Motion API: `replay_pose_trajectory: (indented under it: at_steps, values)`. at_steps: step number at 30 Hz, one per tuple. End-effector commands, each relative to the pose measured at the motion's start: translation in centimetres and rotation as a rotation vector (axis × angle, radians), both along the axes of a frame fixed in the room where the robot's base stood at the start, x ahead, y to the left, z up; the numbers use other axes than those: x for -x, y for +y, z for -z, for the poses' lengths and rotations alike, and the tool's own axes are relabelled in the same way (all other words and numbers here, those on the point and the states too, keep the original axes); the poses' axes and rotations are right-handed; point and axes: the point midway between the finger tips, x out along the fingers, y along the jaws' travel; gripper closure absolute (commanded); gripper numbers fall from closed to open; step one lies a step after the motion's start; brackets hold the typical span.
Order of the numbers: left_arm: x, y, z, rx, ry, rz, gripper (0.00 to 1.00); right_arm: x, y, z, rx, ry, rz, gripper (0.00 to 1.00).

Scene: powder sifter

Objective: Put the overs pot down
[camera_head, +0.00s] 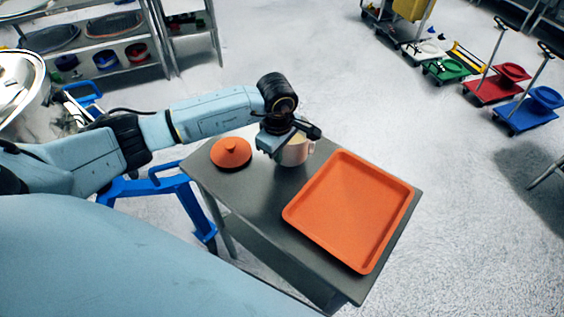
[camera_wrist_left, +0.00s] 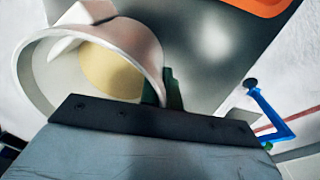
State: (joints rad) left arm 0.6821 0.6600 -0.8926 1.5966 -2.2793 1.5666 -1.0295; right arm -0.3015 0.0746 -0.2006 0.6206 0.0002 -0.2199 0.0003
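The overs pot (camera_head: 296,153) is a pale pinkish pot at the back edge of the grey table. In the left wrist view the pot (camera_wrist_left: 140,40) shows from above, with yellowish powder inside. My left gripper (camera_head: 284,142) is at the pot's near left side. In the wrist view its dark fingers (camera_wrist_left: 165,92) are close together at the pot's wall and look shut on it. The fingertips are partly hidden. I cannot tell whether the pot's base touches the table. My right gripper is not in view.
The grey table (camera_head: 255,203) also carries an orange lid (camera_head: 231,153) left of the pot and a large orange tray (camera_head: 350,210) to its right. A blue frame (camera_head: 150,187) stands left of the table. Shelves (camera_head: 105,45) and coloured trolleys (camera_head: 490,88) are farther back.

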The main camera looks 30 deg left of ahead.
Motion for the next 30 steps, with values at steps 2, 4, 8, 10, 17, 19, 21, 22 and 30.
replay_pose_trajectory:
  at_steps: [2, 4, 8, 10, 17, 19, 21, 22, 30]
  values:
    - [-0.1, 0.0, 0.4, 0.0, -0.002, 0.001, 1.0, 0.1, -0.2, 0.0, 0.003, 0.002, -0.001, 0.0]
    - [0.0, -0.1, 1.1, 0.001, -0.001, 0.001, 1.0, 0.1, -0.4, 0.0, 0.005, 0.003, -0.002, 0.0]
    - [0.0, -0.1, 3.0, 0.001, 0.0, 0.0, 1.0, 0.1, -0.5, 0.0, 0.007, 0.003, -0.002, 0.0]
    - [0.0, -0.1, 3.8, 0.002, -0.001, 0.002, 1.0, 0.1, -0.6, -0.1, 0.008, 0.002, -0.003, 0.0]
    - [-0.1, 0.0, 3.9, 0.0, -0.003, 0.003, 1.0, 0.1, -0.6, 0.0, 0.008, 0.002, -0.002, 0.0]
    - [-0.1, 0.0, 4.0, 0.0, -0.003, 0.003, 1.0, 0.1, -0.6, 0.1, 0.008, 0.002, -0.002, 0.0]
    - [-0.1, 0.0, 4.3, 0.0, -0.003, 0.004, 1.0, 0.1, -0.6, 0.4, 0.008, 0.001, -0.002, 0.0]
    - [0.0, 0.0, 4.4, 0.0, -0.001, 0.004, 0.95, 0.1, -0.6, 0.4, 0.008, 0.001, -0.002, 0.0]
    - [0.0, 0.0, 4.2, 0.0, -0.001, 0.003, 0.74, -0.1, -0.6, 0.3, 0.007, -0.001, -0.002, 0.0]
